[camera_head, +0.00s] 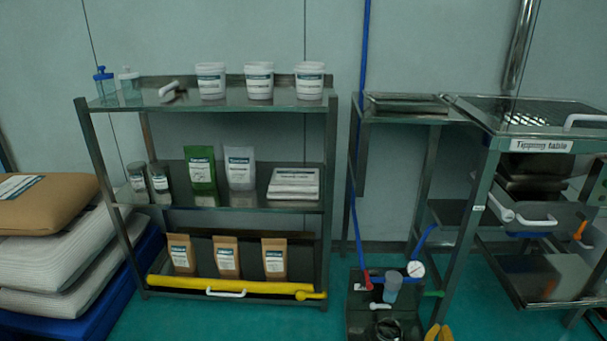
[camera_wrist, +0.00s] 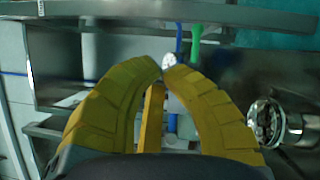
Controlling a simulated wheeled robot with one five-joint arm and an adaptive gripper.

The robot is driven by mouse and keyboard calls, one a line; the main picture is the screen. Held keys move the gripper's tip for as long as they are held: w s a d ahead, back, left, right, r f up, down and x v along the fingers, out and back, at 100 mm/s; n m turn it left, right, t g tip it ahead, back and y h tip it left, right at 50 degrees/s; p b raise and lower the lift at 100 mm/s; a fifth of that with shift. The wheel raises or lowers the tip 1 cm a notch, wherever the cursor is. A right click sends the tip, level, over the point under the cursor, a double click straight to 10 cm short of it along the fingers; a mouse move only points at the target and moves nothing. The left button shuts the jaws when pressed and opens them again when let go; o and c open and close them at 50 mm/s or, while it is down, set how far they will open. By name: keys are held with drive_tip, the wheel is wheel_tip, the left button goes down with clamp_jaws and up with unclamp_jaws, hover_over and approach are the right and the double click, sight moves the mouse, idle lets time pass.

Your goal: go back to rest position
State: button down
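A pale thing and a blue and a green handle show just past the tips; I cannot tell how far beyond. A narrow yellow bar shows between the fingers; I cannot tell what it is. The rest of the arm is out of view.
The low stand (camera_head: 358,312) bears a gauge (camera_head: 415,269) and a translucent cup (camera_head: 392,288). The tipping table (camera_head: 490,160) stands at the right. A shelf rack (camera_head: 330,190) with tubs and pouches stands left of centre, stacked sacks (camera_head: 45,260) far left. Green floor between is clear.

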drive_tip(key=w+a+r+m+g+y+p, duration=0.15)
drive_tip(key=w+r+p, duration=0.35)
drive_tip(key=r, duration=0.6)
drive_tip(key=w+a+r+m+g+y+p, duration=0.1)
drive_tip(key=w+r+m+y+p, duration=0.15)
drive_tip(key=w+r, duration=0.65)
drive_tip(key=s+a+r+m+g+y+p, duration=0.1)
drive_tip(key=s+a+r+m+g+p, duration=0.2)
drive_tip(key=r, duration=1)
drive_tip(key=s+a+r+m+g+y+p, duration=0.1)
drive_tip(key=s+a+r+p, duration=0.35)
drive_tip(key=r, duration=0.85)
drive_tip(key=s+a+r+m+g+y+p, duration=0.1)
drive_tip(key=s+a+r+m+g+p, duration=0.1)
drive_tip(key=s+a+r+p, duration=0.45)
drive_tip(key=s+a+r+m+g+p, duration=0.15)
drive_tip(key=s+a+r, duration=0.25)
drive_tip(key=s+r, duration=0.65)
drive_tip(key=s+a+r+m+g+p, duration=0.1)
drive_tip(key=s+r+p, duration=0.1)
drive_tip(key=s, duration=0.7)
drive_tip(key=s+a+r+m+g+p, duration=0.1)
drive_tip(key=s+a+r+m+p, duration=0.1)
drive_tip(key=s, duration=0.7)
drive_tip(key=s+a+r+m+g+y+p, duration=0.1)
drive_tip(key=s+a+r+m+g+p, duration=0.1)
drive_tip(key=s, duration=0.7)
drive_tip(key=p+v, duration=0.1)
drive_tip(key=v, duration=0.1)
drive_tip(key=shift+r+p, duration=0.35)
